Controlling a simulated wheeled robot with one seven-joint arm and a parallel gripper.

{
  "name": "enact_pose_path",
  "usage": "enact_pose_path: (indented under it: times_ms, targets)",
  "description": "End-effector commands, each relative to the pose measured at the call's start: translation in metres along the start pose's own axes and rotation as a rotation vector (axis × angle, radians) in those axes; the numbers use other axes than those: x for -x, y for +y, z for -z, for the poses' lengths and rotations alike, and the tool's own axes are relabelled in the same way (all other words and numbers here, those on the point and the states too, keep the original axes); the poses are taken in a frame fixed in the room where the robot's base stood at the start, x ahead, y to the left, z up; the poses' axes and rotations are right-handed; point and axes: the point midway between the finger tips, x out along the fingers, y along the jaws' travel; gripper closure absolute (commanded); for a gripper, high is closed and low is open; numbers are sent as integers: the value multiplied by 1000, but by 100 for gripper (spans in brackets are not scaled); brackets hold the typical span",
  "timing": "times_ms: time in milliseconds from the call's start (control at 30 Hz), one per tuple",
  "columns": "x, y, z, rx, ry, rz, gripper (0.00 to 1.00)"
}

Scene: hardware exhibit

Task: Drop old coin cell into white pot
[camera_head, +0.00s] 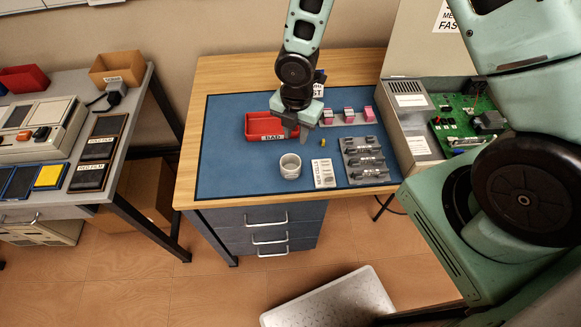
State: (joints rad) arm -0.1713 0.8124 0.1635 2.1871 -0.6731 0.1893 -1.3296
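The white pot (290,166) stands on the blue mat near its front edge, and its open top shows. My gripper (293,132) points down over the mat, behind the pot and in front of the red bin's right side. Its fingertips are small and dark here, so I cannot tell whether they are apart or hold anything. I cannot make out an old coin cell for certain. A tiny yellow-green item (323,141) lies on the mat to the right of my gripper. A white labelled card or holder (323,173) lies right of the pot.
The blue mat (225,150) is clear at left. A red bin (262,125) marked BAD stands behind the pot. A grey rack (366,160) with dark parts, several pink blocks (349,114) and an open metal case with a green board (465,120) stand at right.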

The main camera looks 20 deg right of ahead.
Motion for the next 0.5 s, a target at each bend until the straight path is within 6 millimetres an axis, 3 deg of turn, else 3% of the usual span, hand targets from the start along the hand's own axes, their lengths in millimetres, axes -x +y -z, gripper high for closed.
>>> enact_pose_path:
  times_ms: [500]
  targets:
    - [119,0,-1,-3,-3,-3,72]
